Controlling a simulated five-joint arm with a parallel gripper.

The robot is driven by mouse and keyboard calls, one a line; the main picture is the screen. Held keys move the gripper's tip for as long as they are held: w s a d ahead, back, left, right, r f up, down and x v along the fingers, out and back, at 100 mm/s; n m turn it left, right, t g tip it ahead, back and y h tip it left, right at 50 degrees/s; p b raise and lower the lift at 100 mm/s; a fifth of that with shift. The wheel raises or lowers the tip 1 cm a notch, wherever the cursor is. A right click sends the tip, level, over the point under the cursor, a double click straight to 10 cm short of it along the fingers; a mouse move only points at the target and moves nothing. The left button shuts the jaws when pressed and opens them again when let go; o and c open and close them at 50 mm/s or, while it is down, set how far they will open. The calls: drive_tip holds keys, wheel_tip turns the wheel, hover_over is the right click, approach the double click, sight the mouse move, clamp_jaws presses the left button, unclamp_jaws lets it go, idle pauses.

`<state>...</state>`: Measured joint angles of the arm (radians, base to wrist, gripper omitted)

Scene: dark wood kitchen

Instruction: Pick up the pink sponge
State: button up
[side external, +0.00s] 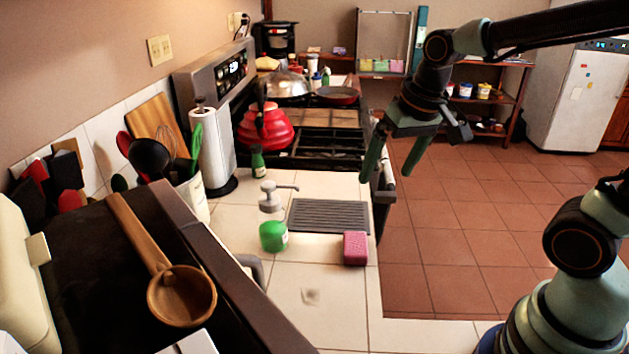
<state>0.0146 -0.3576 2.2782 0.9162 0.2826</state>
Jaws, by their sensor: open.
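The pink sponge (355,248) is a small block on the white tiled counter, near its right edge and just in front of the grey ridged mat. My gripper (388,172) hangs above and beyond the sponge, slightly to its right, around the counter's edge in the picture. Its two green fingers point down and are spread apart with nothing between them. The gripper is clear of the sponge. The whole front and top of the sponge are in view.
A green soap dispenser (273,233) stands left of the sponge. The grey ridged mat (328,216) lies behind it. A paper towel roll (213,152) and a red kettle (265,130) stand farther back. A wooden ladle (180,292) lies at front left. Counter tiles before the sponge are clear.

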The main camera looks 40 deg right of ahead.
sight(355, 243)
drive_tip(key=w+f+m+g, duration=0.1)
drive_tip(key=w+f+m, duration=0.1)
drive_tip(key=f, duration=0.5)
drive_tip(key=w+f+m+g, duration=0.1)
drive_tip(key=w+f, duration=0.1)
drive_tip(key=f, duration=0.5)
drive_tip(key=w+d+f+m+g, duration=0.1)
drive_tip(key=w+f+m, duration=0.1)
drive_tip(key=f, duration=0.5)
drive_tip(key=shift+w+f+m, duration=0.3)
drive_tip(key=shift+w+f, duration=0.05)
drive_tip(key=shift+w, duration=0.05)
drive_tip(key=c, duration=1.5)
drive_tip(key=shift+r, duration=0.15)
wheel_tip(355, 243, up, 20)
drive_tip(key=shift+f, duration=0.1)
